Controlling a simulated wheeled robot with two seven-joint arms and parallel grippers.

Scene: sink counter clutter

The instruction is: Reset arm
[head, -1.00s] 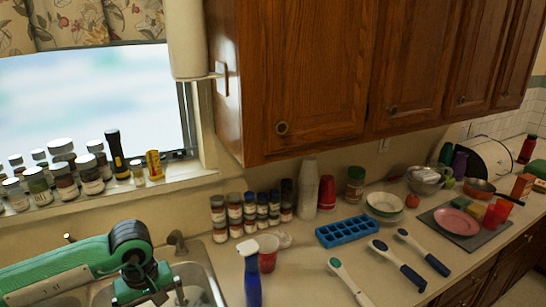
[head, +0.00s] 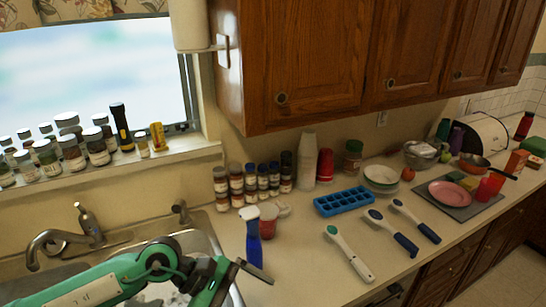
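My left arm comes in low from the left over the sink. Its gripper (head: 248,275) is at the counter's left edge, just below the blue spray bottle (head: 254,246). No object shows in it, and its fingers are too unclear to tell open from shut. I cannot make out my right gripper. A small dark piece at the bottom edge, by the cabinet front, is too unclear to name.
The sink (head: 190,240) has a faucet (head: 60,240). On the counter are spice jars (head: 250,188), a red mug (head: 268,222), a blue ice tray (head: 343,201), several long-handled utensils (head: 350,255) and a pink plate (head: 450,193). The front right counter is clear.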

